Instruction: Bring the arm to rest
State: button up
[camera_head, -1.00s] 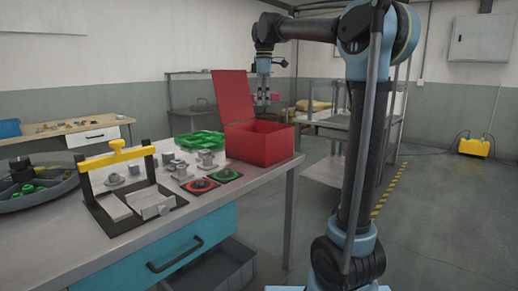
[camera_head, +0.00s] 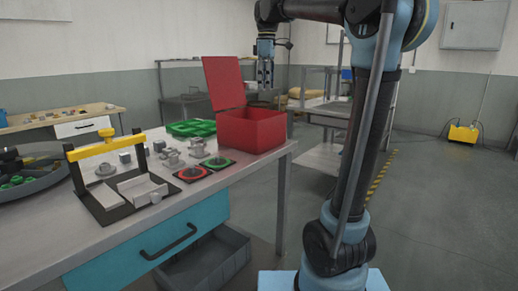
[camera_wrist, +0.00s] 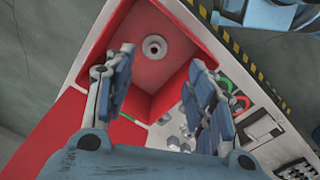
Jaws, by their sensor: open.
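My gripper (camera_head: 265,84) hangs from my arm, pointing down above the red box with its lid raised. In the wrist view my gripper (camera_wrist: 160,95) has its two blue-padded fingers spread apart with nothing between them. The red box (camera_head: 250,135) stands open on the right end of the workbench. The wrist view looks down into the red box (camera_wrist: 128,50), where a small round grey part (camera_wrist: 154,46) lies on the floor of the box, apart from the fingers.
The workbench (camera_head: 150,235) holds a yellow-handled fixture (camera_head: 95,148), a green tray (camera_head: 190,128), red and green round pads, small metal parts and a grey round tray (camera_head: 35,175). A grey shelf rack (camera_head: 325,110) stands behind.

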jog(key=s+d+f+m, duration=0.5)
jog(key=s+f, duration=0.4)
jog(key=f, duration=0.4)
jog(key=s+d+f+m+t, duration=0.1)
jog(key=s+d+f+m, duration=0.4)
jog(key=s+f, duration=0.5)
jog(key=s+d+f+m+t, duration=0.1)
jog(key=s+d+f+m, duration=0.4)
jog(key=f, duration=1.1)
jog(key=s+d, duration=0.2)
jog(key=s, duration=0.2)
jog(key=shift+s+d+f+m, duration=0.15)
jog(key=shift+s+f+m, duration=0.15)
jog(key=shift+s, duration=0.1)
jog(key=shift+w+f, duration=0.2)
jog(key=shift+w, duration=0.3)
jog(key=shift+s, duration=0.1)
jog(key=c, duration=0.4)
jog(key=shift+d, duration=0.1)
